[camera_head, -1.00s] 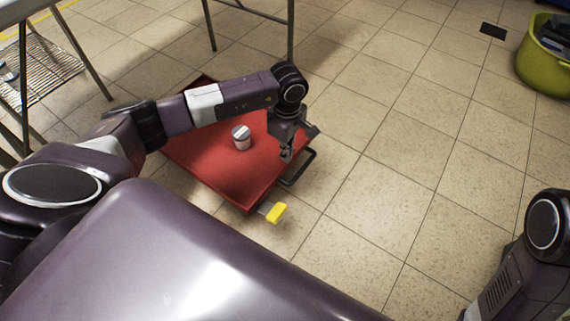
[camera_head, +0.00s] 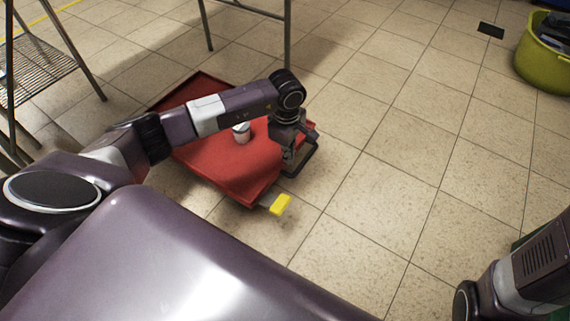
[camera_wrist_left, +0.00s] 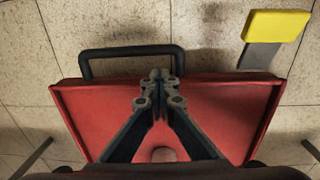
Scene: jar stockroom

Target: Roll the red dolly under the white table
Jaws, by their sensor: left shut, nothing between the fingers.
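The red dolly (camera_head: 215,171) is a low flat tray on the floor, partly hidden by my left arm. It has a dark loop handle (camera_wrist_left: 130,50) and a yellow pedal (camera_head: 281,205) on its near side. A small pale jar (camera_head: 241,138) stands upright on it. My left gripper (camera_head: 289,158) is shut and empty, pointing down at the dolly's handle edge. In the left wrist view its fingertips (camera_wrist_left: 160,75) overlap the rim beside the handle; contact cannot be told. Grey table legs (camera_head: 287,40) stand beyond the dolly; their tabletop is out of view. My right gripper is out of view.
A wire-shelf rack (camera_head: 35,72) stands at the upper left. A yellow-green tub (camera_head: 545,62) with dark contents is at the far right. A dark floor plate (camera_head: 490,30) lies near it. The tiled floor right of the dolly is clear.

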